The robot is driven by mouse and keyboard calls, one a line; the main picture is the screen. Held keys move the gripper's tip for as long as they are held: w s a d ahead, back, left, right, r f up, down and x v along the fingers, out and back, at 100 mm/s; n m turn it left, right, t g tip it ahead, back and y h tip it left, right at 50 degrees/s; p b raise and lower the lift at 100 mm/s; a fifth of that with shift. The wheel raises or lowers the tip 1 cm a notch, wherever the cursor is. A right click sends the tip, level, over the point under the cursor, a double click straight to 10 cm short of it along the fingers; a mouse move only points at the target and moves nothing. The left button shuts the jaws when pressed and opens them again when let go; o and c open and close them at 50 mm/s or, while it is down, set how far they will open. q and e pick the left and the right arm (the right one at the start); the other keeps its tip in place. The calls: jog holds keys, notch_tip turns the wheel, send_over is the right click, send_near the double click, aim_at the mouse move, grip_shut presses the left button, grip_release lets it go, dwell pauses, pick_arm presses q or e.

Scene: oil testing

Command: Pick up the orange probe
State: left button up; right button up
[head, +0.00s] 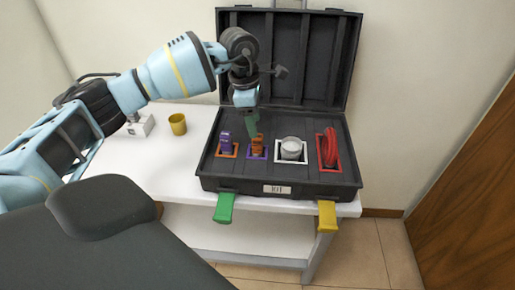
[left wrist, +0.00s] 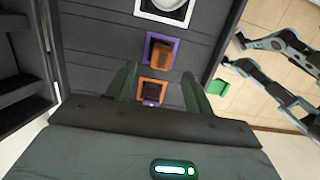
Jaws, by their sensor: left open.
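The orange probe (head: 258,143) stands in a purple-framed slot of the open black case, second from the left. It also shows in the left wrist view (left wrist: 161,53), just beyond my fingertips. The purple probe (head: 226,141) is in the orange-framed slot to its left; in the left wrist view it (left wrist: 152,92) lies between my fingers. My left gripper (head: 253,131) points down over the case, close above the orange probe. Its fingers are apart in the left wrist view (left wrist: 158,69), with nothing held. Contact with the orange probe cannot be told. My right gripper is out of view.
The black case (head: 282,185) stands on a white table (head: 178,200), its lid upright behind. A yellow cup (head: 178,124) stands left.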

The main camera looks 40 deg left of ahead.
aim_at(257, 145)
pick_arm(q)
jog(key=f, duration=0.4)
jog(key=shift+w+d+f, duration=0.1)
jog(key=shift+d+f, duration=0.1)
jog(key=shift+d, duration=0.1)
grip_shut()
